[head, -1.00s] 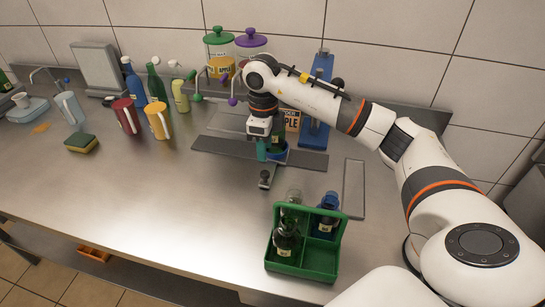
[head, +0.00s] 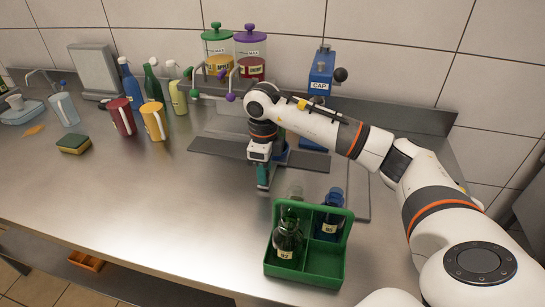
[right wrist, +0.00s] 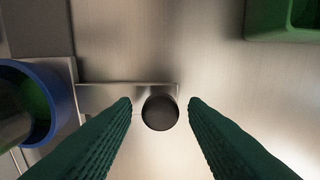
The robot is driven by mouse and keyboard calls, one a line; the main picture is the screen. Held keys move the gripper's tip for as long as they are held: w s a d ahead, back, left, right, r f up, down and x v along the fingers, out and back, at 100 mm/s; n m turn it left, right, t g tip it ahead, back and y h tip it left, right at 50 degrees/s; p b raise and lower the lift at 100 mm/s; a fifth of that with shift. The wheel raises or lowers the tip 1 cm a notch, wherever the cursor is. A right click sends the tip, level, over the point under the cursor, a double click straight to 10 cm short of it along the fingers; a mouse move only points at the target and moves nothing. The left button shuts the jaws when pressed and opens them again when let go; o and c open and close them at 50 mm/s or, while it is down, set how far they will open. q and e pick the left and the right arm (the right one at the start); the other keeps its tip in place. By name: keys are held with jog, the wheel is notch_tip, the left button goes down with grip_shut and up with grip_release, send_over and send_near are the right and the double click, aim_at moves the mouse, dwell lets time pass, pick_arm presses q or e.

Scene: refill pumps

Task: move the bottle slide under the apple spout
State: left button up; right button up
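The bottle slide is a dark flat track (head: 218,147) on the counter. A blue ring holder (right wrist: 62,100) with a green bottle (right wrist: 20,108) in it shows at the left of the right wrist view. A dark round knob (right wrist: 160,113) on a metal bar lies between the fingers of my right gripper (right wrist: 159,103). These fingers are open, with a gap on both sides of the knob. In the head view my right gripper (head: 263,180) hides the knob. The apple dispenser (head: 219,65) has a green lid, and its green-knobbed spout (head: 195,94) is at the back. My left gripper is out of view.
A purple-lidded dispenser (head: 251,68) stands beside the apple one. A blue cap press (head: 321,85) is behind my arm. A green crate (head: 322,268) with bottles stands at the front right. Mugs and bottles are at the left; the front-left counter is clear.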

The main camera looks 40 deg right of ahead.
jog(key=c, duration=0.6)
jog(key=shift+w+a, duration=0.65)
jog(key=shift+w, duration=0.05)
jog(key=shift+w+a+b, duration=0.15)
jog(key=shift+w+a, duration=0.85)
jog(key=shift+w, duration=0.15)
jog(key=shift+w+a+b, duration=0.15)
jog(key=shift+w+a, duration=0.8)
jog(key=shift+w, duration=0.2)
jog(key=shift+w+a+b, duration=0.5)
jog(key=shift+w+a, duration=1.15)
jog(key=shift+w, duration=0.3)
jog(key=shift+w+a+b, duration=0.45)
jog(key=shift+w+a, duration=1.2)
jog(key=shift+w, duration=0.3)
jog(key=shift+w+a, duration=0.1)
jog(key=shift+w+a, duration=0.1)
jog(key=shift+w, duration=0.1)
jog(key=o, duration=0.9)
